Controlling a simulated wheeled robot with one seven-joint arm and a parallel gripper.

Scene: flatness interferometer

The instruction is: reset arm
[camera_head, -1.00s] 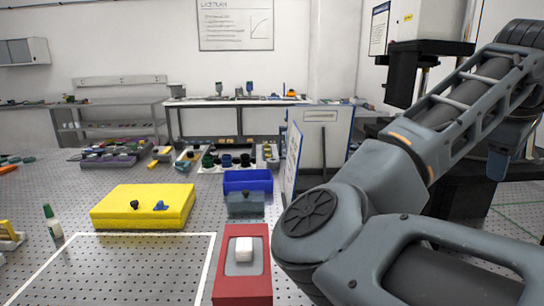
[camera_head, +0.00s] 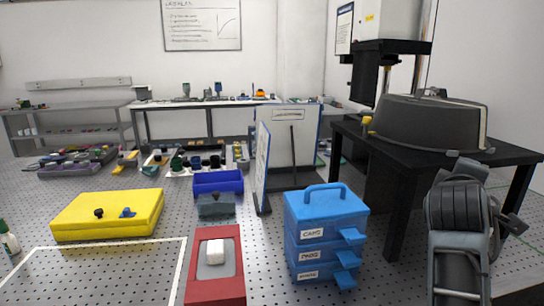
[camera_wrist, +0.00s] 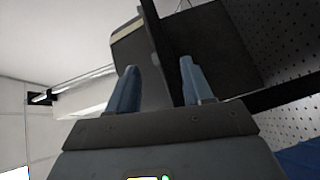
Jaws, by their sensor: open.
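My gripper (camera_wrist: 158,80) shows in the wrist view with its two blue-grey fingers spread apart. Nothing is held between them. A dark panel and a dark box-like shape stand beyond the fingers; whether they touch them I cannot tell. In the head view my arm (camera_head: 460,235) is at the lower right, beside the black table (camera_head: 490,152), and its gripper end is not visible there.
A blue drawer box (camera_head: 326,210) stands right of a red tray (camera_head: 232,285) holding a white block (camera_head: 215,252). A yellow case (camera_head: 108,215) and blue bin (camera_head: 218,181) lie left. A white upright panel (camera_head: 290,165) stands behind. The white-outlined area (camera_head: 90,280) is clear.

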